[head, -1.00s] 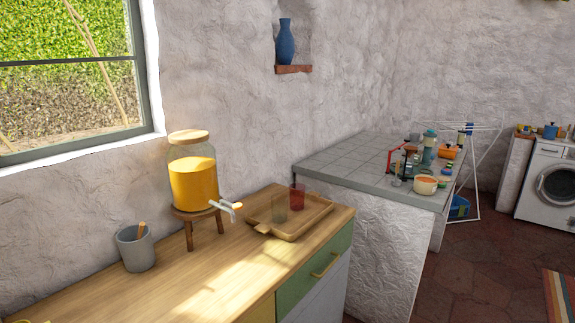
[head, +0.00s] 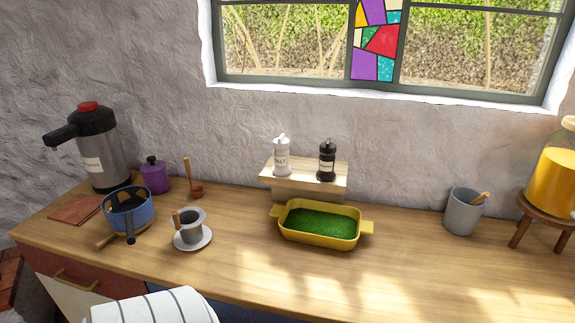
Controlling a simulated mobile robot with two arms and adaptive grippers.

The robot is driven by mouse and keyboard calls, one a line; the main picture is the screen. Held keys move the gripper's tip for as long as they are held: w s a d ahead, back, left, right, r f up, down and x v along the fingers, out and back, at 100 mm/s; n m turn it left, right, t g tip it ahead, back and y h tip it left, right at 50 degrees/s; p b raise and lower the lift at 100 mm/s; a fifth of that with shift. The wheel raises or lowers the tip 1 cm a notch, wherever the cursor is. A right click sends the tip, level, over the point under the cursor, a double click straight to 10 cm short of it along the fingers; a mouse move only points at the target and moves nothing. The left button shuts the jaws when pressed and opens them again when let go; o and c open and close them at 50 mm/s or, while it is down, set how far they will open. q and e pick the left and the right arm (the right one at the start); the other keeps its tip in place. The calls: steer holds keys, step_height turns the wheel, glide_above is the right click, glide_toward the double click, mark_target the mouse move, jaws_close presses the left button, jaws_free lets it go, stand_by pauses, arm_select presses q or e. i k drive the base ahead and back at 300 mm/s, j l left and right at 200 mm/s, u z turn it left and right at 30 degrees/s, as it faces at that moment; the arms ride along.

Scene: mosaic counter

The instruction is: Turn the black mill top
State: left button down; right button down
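The black mill (head: 326,160) stands upright on a small wooden riser (head: 310,185) at the back of the counter, under the window. It has a pale label and a small light tip on its top. A white mill marked SALT (head: 282,156) stands just left of it, apart from it. Neither of my grippers shows in the head view.
A yellow dish (head: 318,241) with green contents sits directly in front of the riser. A grey cup (head: 463,212) stands to the right, a coffee dripper (head: 190,228) and blue pot (head: 128,208) to the left. The counter (head: 400,275) front right is clear.

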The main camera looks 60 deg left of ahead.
mark_target(328, 149)
steer(key=u, duration=1.55)
